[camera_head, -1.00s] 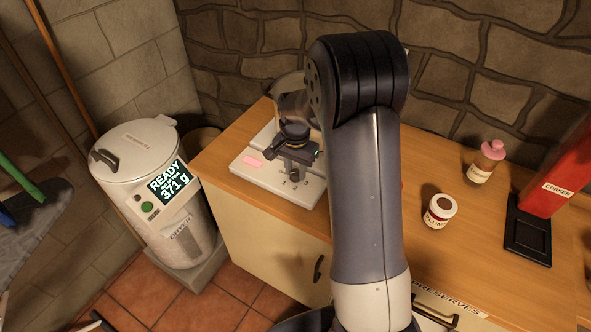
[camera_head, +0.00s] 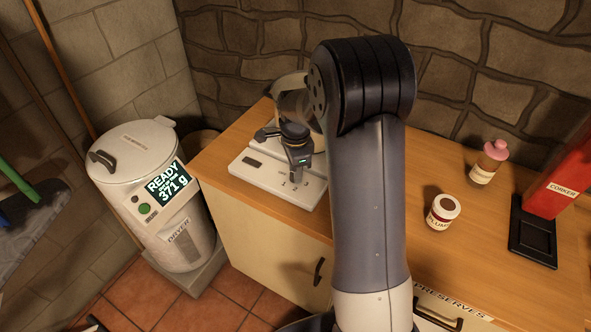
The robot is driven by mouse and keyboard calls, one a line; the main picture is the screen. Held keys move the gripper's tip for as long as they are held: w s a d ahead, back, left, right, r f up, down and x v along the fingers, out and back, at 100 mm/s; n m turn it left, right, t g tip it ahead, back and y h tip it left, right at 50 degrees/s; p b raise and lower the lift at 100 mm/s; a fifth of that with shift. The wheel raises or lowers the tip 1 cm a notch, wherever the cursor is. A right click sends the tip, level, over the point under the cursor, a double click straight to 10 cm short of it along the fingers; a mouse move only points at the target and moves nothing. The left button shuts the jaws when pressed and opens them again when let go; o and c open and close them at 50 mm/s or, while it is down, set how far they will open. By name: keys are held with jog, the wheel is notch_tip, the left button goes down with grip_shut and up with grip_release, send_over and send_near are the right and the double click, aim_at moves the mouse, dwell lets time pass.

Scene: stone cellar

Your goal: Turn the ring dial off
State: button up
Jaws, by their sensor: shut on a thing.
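A low white appliance (camera_head: 262,178) stands on the left end of the wooden worktop. It has a small rectangular display (camera_head: 253,161), now dark, and small dark marks on its top near the front edge. My gripper (camera_head: 284,150) points down over the appliance's top, its dark fingers low at the surface, and is shut on the ring dial. The dial itself is hidden beneath my gripper, so I cannot see its pointer. A small green light shows on the gripper's near side.
A white dryer (camera_head: 140,165) reading "READY 371 g" stands left of the worktop (camera_head: 470,235). A plum jar (camera_head: 443,211), a pink-capped bottle (camera_head: 489,161) and a red corker (camera_head: 560,180) stand right of my arm. A stone wall is behind.

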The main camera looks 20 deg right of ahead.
jog(key=shift+m, duration=0.3)
jog(key=o, duration=1)
notch_tip(320, 180, up, 11)
jog(key=shift+f+b, duration=0.1)
jog(key=shift+b, duration=0.25)
jog(key=shift+f, duration=0.1)
notch_tip(320, 180, down, 11)
jog(key=shift+r+p, duration=0.2)
jog(key=shift+p, duration=0.15)
jog(key=shift+r, duration=0.15)
dwell(0.4)
